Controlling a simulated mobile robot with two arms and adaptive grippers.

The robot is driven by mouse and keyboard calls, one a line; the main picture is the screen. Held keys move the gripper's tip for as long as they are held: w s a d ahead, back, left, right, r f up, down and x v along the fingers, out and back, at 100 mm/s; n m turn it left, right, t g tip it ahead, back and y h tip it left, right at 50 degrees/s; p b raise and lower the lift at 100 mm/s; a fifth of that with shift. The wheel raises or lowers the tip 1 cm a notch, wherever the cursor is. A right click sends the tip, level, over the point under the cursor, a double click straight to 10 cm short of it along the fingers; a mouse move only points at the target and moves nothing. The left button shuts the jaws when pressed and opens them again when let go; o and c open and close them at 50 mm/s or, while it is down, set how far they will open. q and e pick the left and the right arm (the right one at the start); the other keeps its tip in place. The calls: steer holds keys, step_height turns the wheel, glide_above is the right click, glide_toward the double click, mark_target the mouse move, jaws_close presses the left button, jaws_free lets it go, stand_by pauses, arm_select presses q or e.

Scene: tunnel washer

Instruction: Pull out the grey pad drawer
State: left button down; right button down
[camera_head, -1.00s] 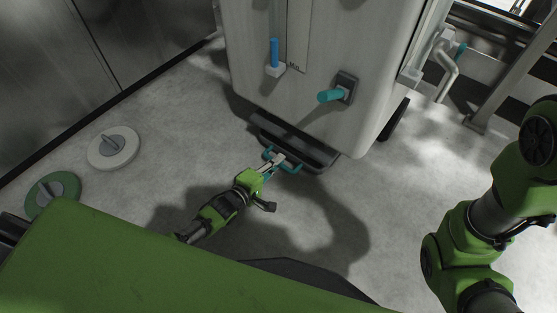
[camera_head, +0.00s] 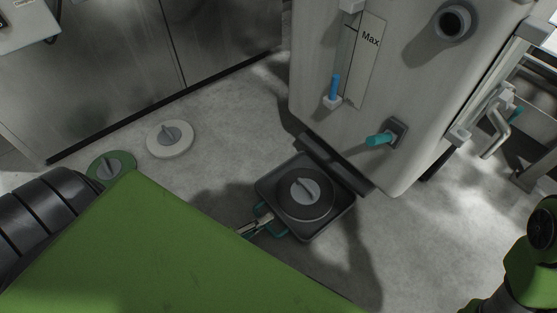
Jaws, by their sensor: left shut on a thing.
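The dark grey drawer (camera_head: 342,204) sticks out from under the white machine, low over the floor. A round dark pad (camera_head: 318,208) with a light grey knob (camera_head: 305,190) lies in it. The drawer's teal handle (camera_head: 283,235) is at its near left side. My left gripper (camera_head: 264,220) is shut on the handle. My green body part hides most of the left gripper and its arm. My right arm shows at the lower right edge, but its gripper is out of view.
The white machine (camera_head: 350,120) stands behind the drawer, with a teal-tipped valve (camera_head: 380,139) and a blue lever (camera_head: 335,88) on its front. A white disc (camera_head: 170,139) and a green disc (camera_head: 111,168) lie on the floor at left. Floor between discs and drawer is clear.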

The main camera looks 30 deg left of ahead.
arm_select(q)
steer(key=shift+f+v, duration=0.15)
steer(key=shift+v, duration=0.6)
steer(key=shift+f+v, duration=0.2)
steer(key=shift+v, duration=0.6)
steer(key=shift+s, duration=0.1)
steer(key=c, duration=2.1)
jaws_free()
steer(key=shift+r, duration=0.85)
steer(key=o, duration=1.2)
steer(key=r, duration=0.7)
steer(key=shift+w+a+r, duration=0.1)
steer(key=shift+w+r, duration=0.15)
steer(key=shift+r, duration=0.15)
steer(key=shift+s+r, duration=0.1)
steer(key=shift+r, duration=0.3)
steer(key=c, duration=1.2)
